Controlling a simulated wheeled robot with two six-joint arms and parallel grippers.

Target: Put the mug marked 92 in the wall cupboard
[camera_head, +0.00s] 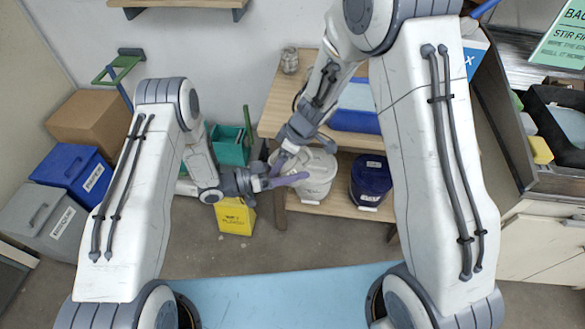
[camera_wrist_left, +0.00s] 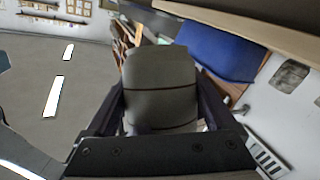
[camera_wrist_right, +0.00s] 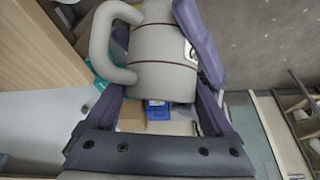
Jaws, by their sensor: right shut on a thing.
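A grey mug with thin brown bands fills the gap between the fingers of my right gripper (camera_head: 284,160). In the left wrist view a dark grey banded body, apparently the same mug (camera_wrist_left: 160,88), stands between these fingers with gaps at the sides. In the head view the mug is mostly hidden by the grippers. I cannot identify the wall cupboard.
A wooden shelf unit (camera_head: 283,98) behind the grippers holds a white bucket (camera_head: 317,178), a dark blue bucket (camera_head: 371,181) and a small jar (camera_head: 289,60). A yellow bin (camera_head: 235,217) stands on the floor. Boxes stand at left; a cluttered counter is at right.

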